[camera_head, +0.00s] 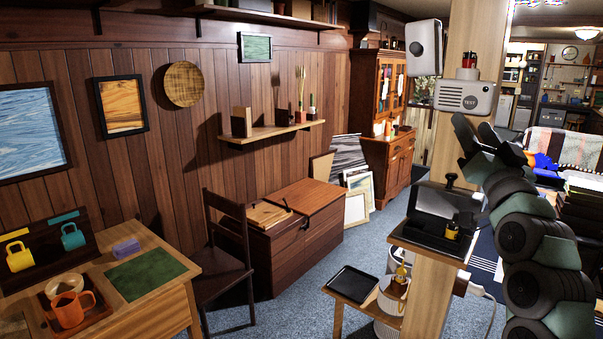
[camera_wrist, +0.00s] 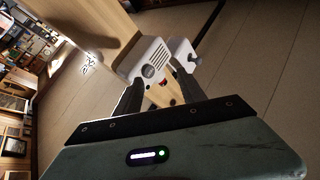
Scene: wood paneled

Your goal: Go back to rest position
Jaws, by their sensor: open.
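My gripper (camera_head: 462,143) is raised at the right of the head view, in front of the wooden post. In the wrist view, my gripper (camera_wrist: 158,88) has its two dark fingers spread apart with nothing held between them. Beyond the fingers, the wrist view shows the white box (camera_wrist: 152,60) on the post. My arm curves down from the gripper along the right edge.
The wooden post (camera_head: 436,160) carries a small shelf with an open black case (camera_head: 446,203) below my gripper. A white rounded device (camera_head: 424,47) is near the post's top. A desk (camera_head: 150,258) with mugs stands at left. Carpet (camera_head: 290,305) is clear in the middle.

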